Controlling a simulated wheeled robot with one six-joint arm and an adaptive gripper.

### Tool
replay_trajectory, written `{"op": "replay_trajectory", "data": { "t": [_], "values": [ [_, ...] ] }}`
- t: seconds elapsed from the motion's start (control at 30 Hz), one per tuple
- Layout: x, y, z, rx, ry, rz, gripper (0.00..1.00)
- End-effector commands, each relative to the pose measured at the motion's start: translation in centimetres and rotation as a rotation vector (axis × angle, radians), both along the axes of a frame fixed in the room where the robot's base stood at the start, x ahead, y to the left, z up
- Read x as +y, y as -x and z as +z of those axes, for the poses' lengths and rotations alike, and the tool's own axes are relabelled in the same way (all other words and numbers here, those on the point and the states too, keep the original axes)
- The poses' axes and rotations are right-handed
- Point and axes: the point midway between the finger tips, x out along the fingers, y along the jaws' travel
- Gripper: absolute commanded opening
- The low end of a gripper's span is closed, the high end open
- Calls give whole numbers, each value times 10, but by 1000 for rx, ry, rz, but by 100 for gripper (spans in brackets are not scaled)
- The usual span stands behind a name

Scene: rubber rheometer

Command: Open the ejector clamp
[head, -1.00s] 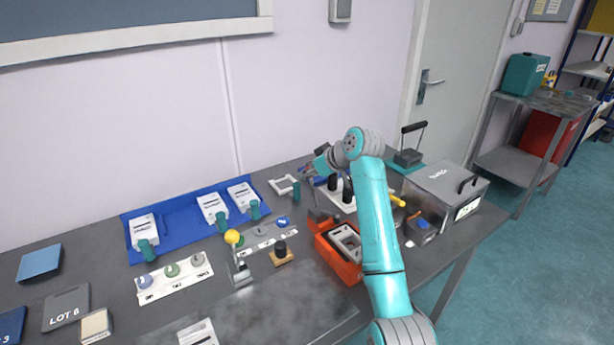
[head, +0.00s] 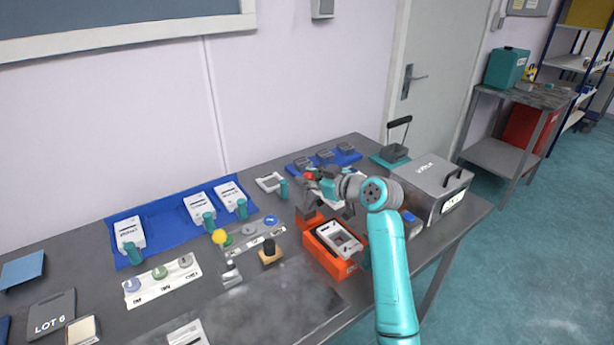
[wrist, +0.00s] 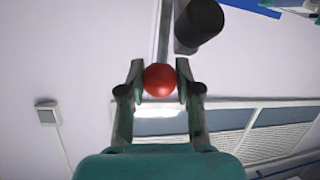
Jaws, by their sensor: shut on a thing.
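My gripper (head: 312,179) is at the back middle of the bench, above a white plate, with its wrist to the right. In the wrist view its two fingers (wrist: 160,82) are shut on a red ball knob (wrist: 160,80). The red knob also shows small at the fingertips in the head view (head: 310,175). The stem under the knob is hidden, so I cannot tell the clamp's lever angle. An orange box (head: 326,262) with a white frame (head: 340,239) in it stands in front of my gripper. A black cylinder (wrist: 199,25) is just beyond the knob.
A grey lidded case (head: 432,182) stands to the right, with a black-handled press (head: 395,150) behind it. A yellow-knobbed lever (head: 220,237) stands left of the orange box. Blue mats (head: 165,217) with white packs lie at the back left.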

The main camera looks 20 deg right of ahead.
Motion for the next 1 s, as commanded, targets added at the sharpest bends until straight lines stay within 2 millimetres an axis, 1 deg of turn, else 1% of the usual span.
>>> {"op": "replay_trajectory", "data": {
  "t": [0.03, 0.37, 0.4, 0.5, 0.83, 0.93, 1.0],
  "values": [
    [0, 1, -2, 6, 0, 1, 0],
    [0, 1, -3, 8, 1, 1, 0],
    [0, 1, -4, 8, 1, 1, 35],
    [0, 1, -3, 8, 1, 1, 59],
    [-1, 2, -1, 4, 1, 0, 59],
    [-5, 8, 1, 3, 1, -1, 59],
    [-9, 15, 3, 2, 2, -1, 59]
  ]
}}
